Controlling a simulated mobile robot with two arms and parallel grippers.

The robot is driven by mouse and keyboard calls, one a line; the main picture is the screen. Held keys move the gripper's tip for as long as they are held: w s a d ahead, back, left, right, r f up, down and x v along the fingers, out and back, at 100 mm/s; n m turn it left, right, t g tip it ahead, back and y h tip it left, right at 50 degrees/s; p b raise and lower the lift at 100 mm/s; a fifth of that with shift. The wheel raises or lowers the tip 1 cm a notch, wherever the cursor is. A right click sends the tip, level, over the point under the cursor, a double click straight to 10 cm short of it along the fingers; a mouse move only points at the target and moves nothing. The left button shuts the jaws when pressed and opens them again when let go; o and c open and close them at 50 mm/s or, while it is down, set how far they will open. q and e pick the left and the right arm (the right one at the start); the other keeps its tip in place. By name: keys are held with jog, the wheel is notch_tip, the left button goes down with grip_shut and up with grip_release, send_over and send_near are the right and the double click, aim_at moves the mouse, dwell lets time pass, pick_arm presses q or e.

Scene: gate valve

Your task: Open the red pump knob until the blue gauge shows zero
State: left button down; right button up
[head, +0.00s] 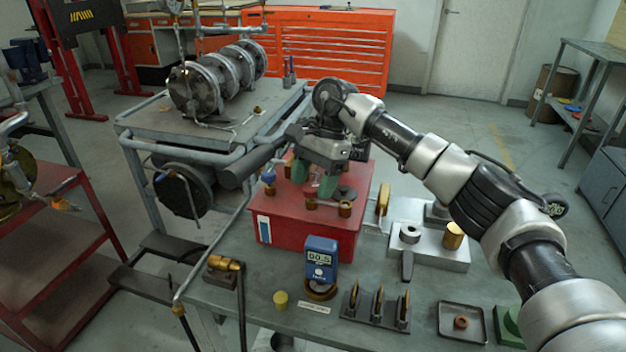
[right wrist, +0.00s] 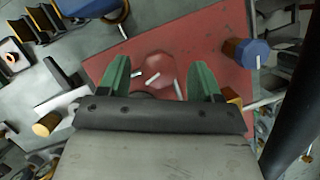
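A red pump box (head: 278,222) stands on the grey bench. Its red octagonal knob (right wrist: 158,66) shows in the right wrist view, with pale marks on it. My right gripper (head: 313,181) is over the top of the box, its green fingers pointing down. In the right wrist view, the gripper (right wrist: 161,80) is open, with a finger on each side of the knob and visible gaps. I cannot tell whether the fingertips reach down to the knob's height. The blue gauge (head: 320,260) stands in front of the box; its display seems to read 50.5. My left gripper is out of view.
A blue knob (head: 268,178) sits at the box's left; it also shows in the right wrist view (right wrist: 247,52). A metal block with fittings (head: 440,247) is at the right. A rack (head: 375,310) and a small tray (head: 463,337) lie at the bench's front.

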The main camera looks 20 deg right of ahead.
jog(key=v, duration=1)
jog(key=shift+d+r, duration=0.2)
jog(key=shift+r, duration=0.1)
